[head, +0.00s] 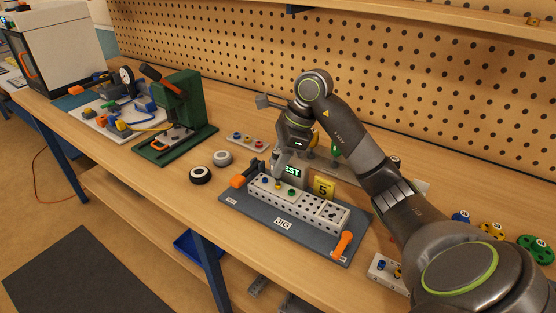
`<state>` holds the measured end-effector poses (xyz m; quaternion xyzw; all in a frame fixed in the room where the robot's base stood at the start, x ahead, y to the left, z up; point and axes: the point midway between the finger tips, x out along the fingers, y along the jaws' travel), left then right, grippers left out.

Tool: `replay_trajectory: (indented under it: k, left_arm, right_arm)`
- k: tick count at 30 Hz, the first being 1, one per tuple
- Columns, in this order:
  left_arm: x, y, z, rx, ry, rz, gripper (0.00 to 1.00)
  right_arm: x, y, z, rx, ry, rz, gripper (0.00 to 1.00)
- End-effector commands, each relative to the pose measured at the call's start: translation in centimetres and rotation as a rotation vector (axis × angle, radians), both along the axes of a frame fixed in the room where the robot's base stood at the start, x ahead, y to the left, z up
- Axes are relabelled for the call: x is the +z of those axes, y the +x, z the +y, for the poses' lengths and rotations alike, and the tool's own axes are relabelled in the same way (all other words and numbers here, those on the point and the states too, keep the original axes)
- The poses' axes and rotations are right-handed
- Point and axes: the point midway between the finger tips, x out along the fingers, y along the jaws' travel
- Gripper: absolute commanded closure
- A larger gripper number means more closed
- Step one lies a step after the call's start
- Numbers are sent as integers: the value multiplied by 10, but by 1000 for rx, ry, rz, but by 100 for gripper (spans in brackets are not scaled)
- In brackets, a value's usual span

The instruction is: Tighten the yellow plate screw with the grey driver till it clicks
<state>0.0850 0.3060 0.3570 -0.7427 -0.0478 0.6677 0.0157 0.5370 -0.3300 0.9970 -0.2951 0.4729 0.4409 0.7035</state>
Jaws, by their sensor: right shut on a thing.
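The jig (283,223) is a dark blue-grey board on the bench, with a light perforated plate (318,210) lying on it. Small coloured screws sit along the plate's left part; the yellow screw (278,185) is between a blue one (265,181) and a green one (291,191). My right gripper (284,156) points down above this end of the plate and is shut on the grey driver (278,170). The driver's lower end is over the yellow screw; I cannot tell whether it touches. My left gripper is not in view.
Orange clamps (343,243) flank the plate. A lit display (292,171) and yellow "5" sign (324,188) stand behind it. Coloured wheels (491,230) lie right. The bench front left of the jig is clear.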

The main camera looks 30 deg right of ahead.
Motion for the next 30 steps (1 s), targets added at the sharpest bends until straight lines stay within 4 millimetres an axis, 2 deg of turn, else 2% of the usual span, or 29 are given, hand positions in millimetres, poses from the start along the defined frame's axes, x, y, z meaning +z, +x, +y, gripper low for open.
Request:
replay_trajectory:
  k: [17,21,22,27,30]
  left_arm:
    - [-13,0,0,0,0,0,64]
    - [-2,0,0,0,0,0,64]
    - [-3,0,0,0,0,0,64]
    - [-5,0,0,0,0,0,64]
    - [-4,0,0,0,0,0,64]
  right_arm:
    - [-1,0,1,-620,0,-4,92]
    - [2,0,1,-728,0,-1,92]
    - [1,0,0,-740,1,0,70]
    - [-1,0,0,-734,0,-1,90]
    - [0,0,0,-733,0,-1,90]
